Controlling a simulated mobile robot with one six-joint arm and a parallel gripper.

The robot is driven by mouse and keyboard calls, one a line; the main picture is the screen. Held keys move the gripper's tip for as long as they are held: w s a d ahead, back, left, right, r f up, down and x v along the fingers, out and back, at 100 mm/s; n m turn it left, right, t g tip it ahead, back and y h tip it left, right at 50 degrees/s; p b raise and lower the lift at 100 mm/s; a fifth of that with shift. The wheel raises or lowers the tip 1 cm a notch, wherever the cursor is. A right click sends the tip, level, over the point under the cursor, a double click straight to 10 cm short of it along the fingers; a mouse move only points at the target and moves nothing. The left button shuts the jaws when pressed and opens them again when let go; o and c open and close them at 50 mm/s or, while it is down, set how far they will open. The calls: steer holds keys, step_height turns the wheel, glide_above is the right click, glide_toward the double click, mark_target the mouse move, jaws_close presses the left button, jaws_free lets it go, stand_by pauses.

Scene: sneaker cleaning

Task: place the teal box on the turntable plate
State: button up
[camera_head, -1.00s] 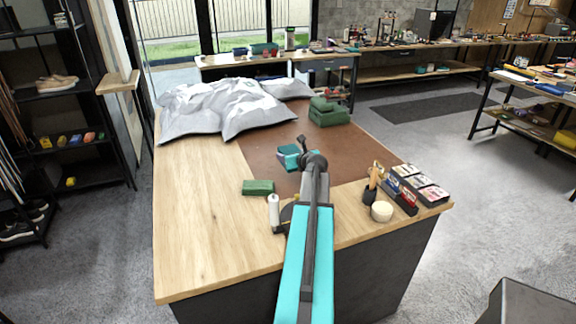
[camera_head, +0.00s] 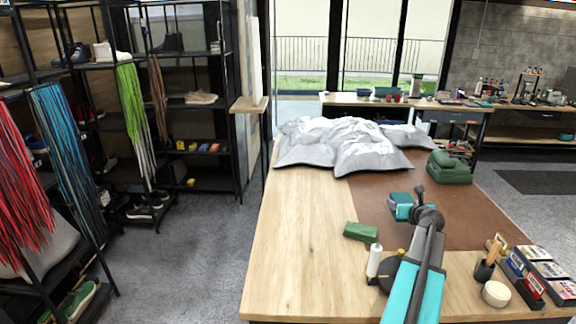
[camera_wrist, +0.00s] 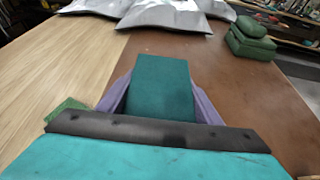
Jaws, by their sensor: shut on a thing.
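The teal box (camera_head: 400,200) is in my gripper (camera_head: 408,208), held over the brown mat at the right part of the workbench. In the wrist view, the box (camera_wrist: 162,78) sits between the two purple-grey fingers of my gripper (camera_wrist: 160,98), which are shut on its sides. I cannot tell how high the box is above the mat. I do not make out a turntable plate in these views.
The workbench (camera_head: 290,250) has bare wood at left. A green block (camera_head: 361,231), a white bottle (camera_head: 374,261) and a cream round jar (camera_head: 495,293) are near my arm. Grey bags (camera_head: 345,145) and a green stack (camera_head: 450,168) lie at the back. Shelves (camera_head: 190,105) stand left.

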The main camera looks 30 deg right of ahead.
steer(key=shift+w, duration=0.1)
steer(key=w+a+f+n+t+y+b, duration=0.1)
steer(key=w+a+n+y, duration=0.1)
steer(key=w+a, duration=0.6)
steer(key=w+a+f+n+t+y+b, duration=0.1)
steer(key=w+a+f+n+y+b, duration=0.1)
steer(key=w+a, duration=0.7)
steer(key=w+a+f+n+y+b, duration=0.1)
steer(key=w+a, duration=0.7)
steer(key=a, duration=1.2)
steer(key=shift+w+a+f+n+t+y+b, duration=0.1)
steer(key=shift+a+f+n+t+y+b, duration=0.2)
steer(key=shift+n+y, duration=0.35)
steer(key=shift+w+a+f+n+t+y, duration=0.1)
steer(key=shift+f+n+y, duration=0.3)
steer(key=shift+y, duration=0.35)
steer(key=s+a+f+n+g+y+b, duration=0.1)
steer(key=a+n+y, duration=0.3)
steer(key=a, duration=1)
steer(key=s+a+f+n+g+y+b, duration=0.1)
steer(key=s+a+n+g+y, duration=0.2)
steer(key=a, duration=1.2)
steer(key=s+a+n+g+y, duration=0.1)
steer(key=s+a+n+y, duration=0.3)
steer(key=s+a, duration=0.1)
steer(key=shift+a+r+g, duration=0.25)
steer(key=shift+r+g, duration=0.15)
